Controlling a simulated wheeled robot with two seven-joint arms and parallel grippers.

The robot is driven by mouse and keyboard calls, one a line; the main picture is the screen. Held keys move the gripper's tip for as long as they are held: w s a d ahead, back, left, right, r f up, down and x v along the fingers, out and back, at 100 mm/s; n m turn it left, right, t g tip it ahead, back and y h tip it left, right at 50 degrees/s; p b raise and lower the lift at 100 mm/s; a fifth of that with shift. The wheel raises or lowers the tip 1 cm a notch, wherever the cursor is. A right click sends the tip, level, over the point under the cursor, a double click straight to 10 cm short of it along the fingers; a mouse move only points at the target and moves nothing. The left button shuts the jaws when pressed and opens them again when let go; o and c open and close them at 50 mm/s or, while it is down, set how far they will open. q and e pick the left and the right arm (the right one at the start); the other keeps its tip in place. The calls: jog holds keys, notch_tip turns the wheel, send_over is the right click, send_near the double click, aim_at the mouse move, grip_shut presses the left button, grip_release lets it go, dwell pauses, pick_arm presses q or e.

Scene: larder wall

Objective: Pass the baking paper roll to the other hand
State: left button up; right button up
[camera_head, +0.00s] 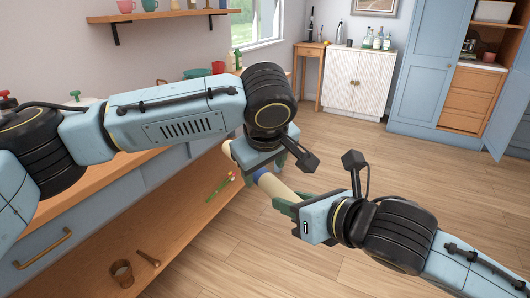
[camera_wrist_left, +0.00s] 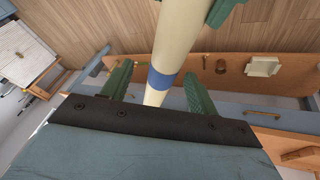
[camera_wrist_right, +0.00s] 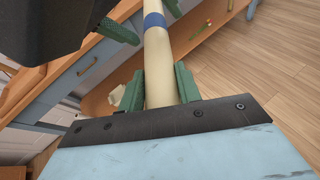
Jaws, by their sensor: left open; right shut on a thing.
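The baking paper roll (camera_head: 274,187) is a long cream tube with a blue band, held in the air between my two grippers. My right gripper (camera_head: 291,200) is shut on its nearer part; the right wrist view shows the roll (camera_wrist_right: 158,62) between its green fingers (camera_wrist_right: 159,88). My left gripper (camera_head: 247,170) is open around the other part of the roll, near the blue band. In the left wrist view the roll (camera_wrist_left: 181,38) passes between the left fingers (camera_wrist_left: 160,85), with gaps on both sides. In the head view, my left wrist partly hides the roll.
A wooden counter (camera_head: 70,205) with blue drawers runs along the left, with a lower wooden shelf (camera_head: 185,225) holding a cup (camera_head: 122,273). A white cabinet (camera_head: 357,80) and a blue larder cupboard (camera_head: 425,65) stand at the back. Open floor (camera_head: 400,155) lies right of my grippers.

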pick_arm(q)
jog(key=shift+x, duration=1.35)
jog(key=shift+c, duration=0.2)
jog(key=c, duration=1)
jog(key=shift+c, duration=0.5)
pick_arm(e)
jog(key=o, duration=1.1)
jog(key=shift+o, duration=0.2)
